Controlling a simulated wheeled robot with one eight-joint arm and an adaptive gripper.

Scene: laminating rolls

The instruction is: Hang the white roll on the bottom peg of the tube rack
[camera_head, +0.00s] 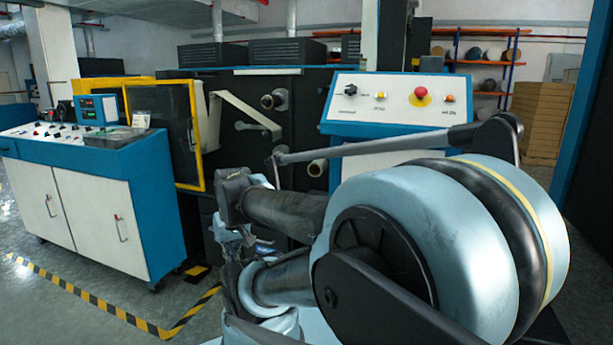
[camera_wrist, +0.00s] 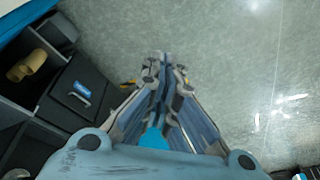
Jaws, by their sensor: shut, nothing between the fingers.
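My gripper (camera_wrist: 165,62) is shut and empty in the wrist view, its fingers together above the grey floor. In the head view, my arm fills the lower right and hides part of the machine behind it. I cannot make out a separate white roll or a tube rack with a bottom peg in either view. The dark laminating machine (camera_head: 296,82) has several spindles on its face. A white web (camera_head: 243,113) runs down across it, and a pale-ended roller (camera_head: 317,168) sticks out lower down.
A blue and white control cabinet (camera_head: 105,205) stands at left. A slanted control panel (camera_head: 385,102) has a red button. Floor at right in that view is mostly clear. Brown boxes (camera_head: 540,112) stand far back.

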